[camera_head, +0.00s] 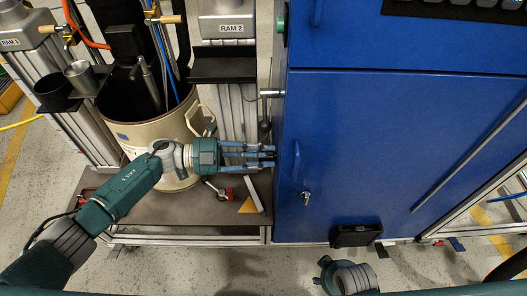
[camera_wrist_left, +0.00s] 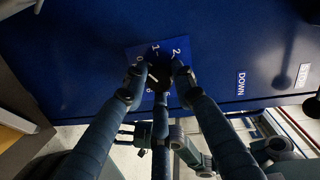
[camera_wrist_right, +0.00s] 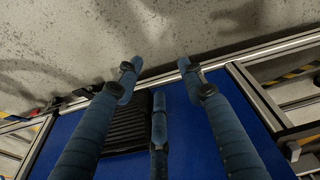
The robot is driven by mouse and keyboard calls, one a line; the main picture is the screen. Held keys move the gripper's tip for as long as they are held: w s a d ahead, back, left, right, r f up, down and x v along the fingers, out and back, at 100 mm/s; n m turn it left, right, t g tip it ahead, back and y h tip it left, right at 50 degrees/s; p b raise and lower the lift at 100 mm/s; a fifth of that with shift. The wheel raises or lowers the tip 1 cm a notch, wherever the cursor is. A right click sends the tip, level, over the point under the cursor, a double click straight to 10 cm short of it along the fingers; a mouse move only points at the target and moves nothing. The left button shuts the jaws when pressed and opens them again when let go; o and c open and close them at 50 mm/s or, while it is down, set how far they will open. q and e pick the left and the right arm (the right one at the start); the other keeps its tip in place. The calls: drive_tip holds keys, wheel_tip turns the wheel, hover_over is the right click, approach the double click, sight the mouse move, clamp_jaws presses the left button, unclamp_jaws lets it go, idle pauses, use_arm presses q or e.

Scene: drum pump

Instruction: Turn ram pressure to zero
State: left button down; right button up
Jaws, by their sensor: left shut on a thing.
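The ram pressure knob (camera_wrist_left: 157,76) is dark with a white pointer line, in front of a blue number plate (camera_wrist_left: 143,50) marked 0, 1, 2 and more. The pointer tilts toward the upper left. My left gripper (camera_head: 268,153) reaches the left side of the blue cabinet (camera_head: 345,130). In the left wrist view its fingers (camera_wrist_left: 158,78) are closed on both sides of the knob. The knob is hidden in the head view. My right gripper (camera_wrist_right: 155,76) is open and empty in the right wrist view, with the floor beyond it.
DOWN (camera_wrist_left: 241,84) and other labels sit right of the dial in the left wrist view. A lever with a dark ball (camera_head: 265,127) is just above my left gripper. The drum (camera_head: 165,135) stands behind my left arm, beside the RAM 2 post (camera_head: 230,28).

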use_arm(q)
drive_tip(key=shift+w+a+r+n, duration=0.1)
drive_tip(key=shift+w+n, duration=0.15)
drive_tip(key=shift+n, duration=0.65)
use_arm(e)
drive_tip(key=shift+s+d+f, duration=0.1)
drive_tip(key=shift+s+f, duration=0.2)
drive_tip(key=shift+f, duration=0.35)
drive_tip(key=shift+s+f, duration=0.25)
drive_tip(key=shift+f, duration=0.35)
use_arm(q)
drive_tip(key=c, duration=1.4)
unclamp_jaws()
drive_tip(key=shift+c, duration=0.2)
drive_tip(key=shift+s, duration=0.1)
use_arm(e)
drive_tip(key=shift+w, duration=0.1)
use_arm(q)
wheel_tip(320, 180, up, 10)
